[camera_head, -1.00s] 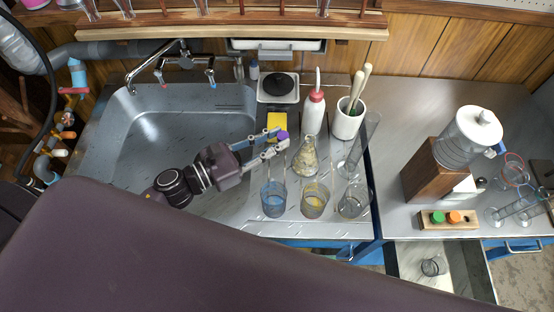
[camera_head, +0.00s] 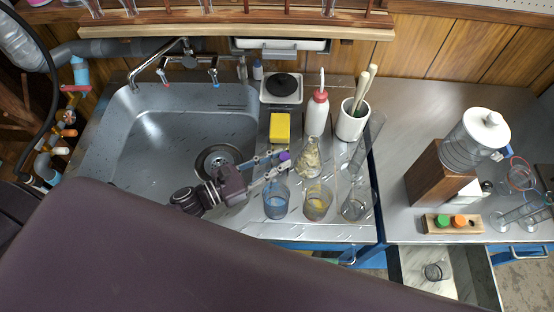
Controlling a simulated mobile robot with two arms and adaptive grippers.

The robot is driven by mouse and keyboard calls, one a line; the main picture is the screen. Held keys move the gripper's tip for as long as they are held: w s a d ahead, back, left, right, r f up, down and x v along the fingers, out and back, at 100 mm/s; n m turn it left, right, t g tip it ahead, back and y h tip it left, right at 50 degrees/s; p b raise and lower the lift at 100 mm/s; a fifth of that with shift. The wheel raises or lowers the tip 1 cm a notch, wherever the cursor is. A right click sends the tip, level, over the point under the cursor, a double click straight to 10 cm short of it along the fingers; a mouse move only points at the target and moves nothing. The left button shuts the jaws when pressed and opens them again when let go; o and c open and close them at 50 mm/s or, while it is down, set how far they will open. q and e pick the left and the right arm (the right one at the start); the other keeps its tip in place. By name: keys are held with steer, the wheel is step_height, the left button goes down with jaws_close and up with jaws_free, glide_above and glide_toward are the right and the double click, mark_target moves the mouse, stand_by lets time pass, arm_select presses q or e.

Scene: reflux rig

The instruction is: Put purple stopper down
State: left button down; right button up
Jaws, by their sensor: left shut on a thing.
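The purple stopper (camera_head: 284,156) is small and sits between the fingertips of my left gripper (camera_head: 277,160). My left gripper is shut on it, above the metal drainboard, just behind the beaker of blue liquid (camera_head: 276,202) and left of the conical flask (camera_head: 309,158) with yellowish contents. The fingers hide part of the stopper. A wooden stopper rack (camera_head: 454,224) on the right counter holds a green stopper (camera_head: 441,220) and an orange stopper (camera_head: 459,221), with a dark spot at its right end. My right gripper is not in view.
A beaker with yellow liquid (camera_head: 317,203) and a clear glass vessel (camera_head: 354,204) stand right of the blue beaker. A yellow sponge (camera_head: 279,127), red-capped bottle (camera_head: 317,115) and white pot (camera_head: 351,122) stand behind. The sink (camera_head: 170,130) is left. An open drawer (camera_head: 462,285) lies below the right counter.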

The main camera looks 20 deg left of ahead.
arm_select(q)
steer(key=shift+f, duration=0.15)
steer(key=c, duration=1.7)
jaws_free()
